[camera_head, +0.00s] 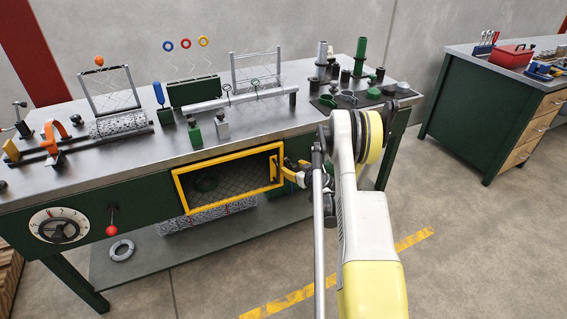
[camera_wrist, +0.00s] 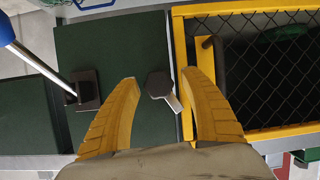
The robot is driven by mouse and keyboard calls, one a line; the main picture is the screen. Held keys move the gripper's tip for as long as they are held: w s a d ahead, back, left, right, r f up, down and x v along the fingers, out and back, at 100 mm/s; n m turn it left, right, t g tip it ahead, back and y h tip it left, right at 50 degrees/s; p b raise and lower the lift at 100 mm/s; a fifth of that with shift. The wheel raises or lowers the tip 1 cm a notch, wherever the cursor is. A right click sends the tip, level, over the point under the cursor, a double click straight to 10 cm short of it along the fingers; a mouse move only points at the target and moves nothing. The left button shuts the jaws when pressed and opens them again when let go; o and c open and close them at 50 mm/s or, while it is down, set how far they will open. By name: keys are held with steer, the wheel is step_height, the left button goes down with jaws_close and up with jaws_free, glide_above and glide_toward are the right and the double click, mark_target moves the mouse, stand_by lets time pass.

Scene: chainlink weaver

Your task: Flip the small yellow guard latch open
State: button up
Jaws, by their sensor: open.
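The yellow-framed mesh guard (camera_head: 228,153) is in the front of the green workbench, and its yellow frame (camera_wrist: 178,60) runs down the right half of the wrist view. A dark hexagonal knob with a short pale grey tab (camera_wrist: 159,86) sits on the green panel beside that frame. It looks like the latch, but I see no clear yellow on it. My gripper (camera_wrist: 159,77) is open, its yellow fingers on either side of the knob; the right finger overlaps the frame in view. Contact cannot be told. In the head view my gripper (camera_head: 289,177) is at the guard's right end, partly hidden by my arm.
In the wrist view a metal rod on a dark square mount (camera_wrist: 86,90) stands left of my fingers. The bench top (camera_head: 140,165) holds racks, posts and fittings. A red-knobbed lever (camera_head: 111,229) and a dial (camera_head: 58,228) are left of the guard. Floor is clear at right.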

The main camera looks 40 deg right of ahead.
steer(key=shift+w+f, duration=0.1)
steer(key=shift+w, duration=0.25)
steer(key=shift+s+d, duration=0.1)
steer(key=shift+s, duration=0.05)
jaws_close()
steer(key=shift+m, duration=0.3)
steer(key=shift+m+t+y, duration=0.6)
steer(key=shift+m+y, duration=0.8)
steer(key=shift+m, duration=0.4)
